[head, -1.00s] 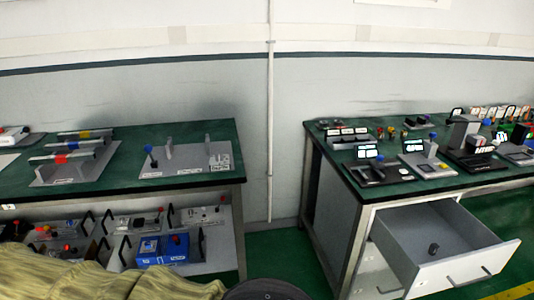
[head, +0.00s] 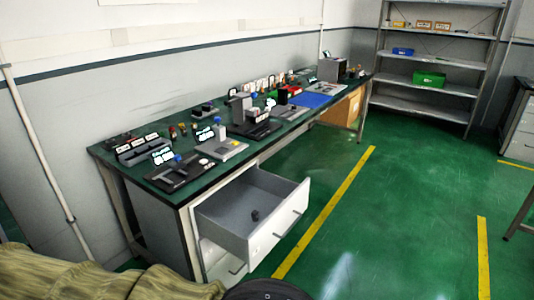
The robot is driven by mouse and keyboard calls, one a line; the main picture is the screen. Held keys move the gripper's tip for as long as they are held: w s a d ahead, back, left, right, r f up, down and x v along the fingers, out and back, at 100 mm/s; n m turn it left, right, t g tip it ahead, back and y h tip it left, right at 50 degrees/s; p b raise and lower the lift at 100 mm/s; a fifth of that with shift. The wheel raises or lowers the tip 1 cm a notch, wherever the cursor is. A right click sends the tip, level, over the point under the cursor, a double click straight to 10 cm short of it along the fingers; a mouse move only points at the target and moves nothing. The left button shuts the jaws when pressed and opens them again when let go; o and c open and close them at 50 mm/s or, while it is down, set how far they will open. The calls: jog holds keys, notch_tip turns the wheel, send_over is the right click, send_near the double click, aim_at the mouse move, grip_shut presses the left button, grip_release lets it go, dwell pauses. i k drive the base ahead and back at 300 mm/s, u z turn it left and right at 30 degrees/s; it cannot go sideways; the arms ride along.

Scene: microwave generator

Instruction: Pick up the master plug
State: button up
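A small dark object (head: 255,215) lies on the floor of an open grey drawer (head: 222,207) under the near end of the long workbench. It may be the master plug, but it is too small to tell. Nothing touches it except the drawer floor. My gripper does not show in the head view.
The green-topped workbench (head: 134,175) carries several small devices and stands. The pulled-out drawer juts into the aisle. Metal shelves (head: 436,88) with a green box (head: 429,79) stand at the back right. Green floor (head: 400,215) with yellow lines is clear on the right.

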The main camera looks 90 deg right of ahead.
aim_at(255, 215)
jog(key=z, duration=1.8)
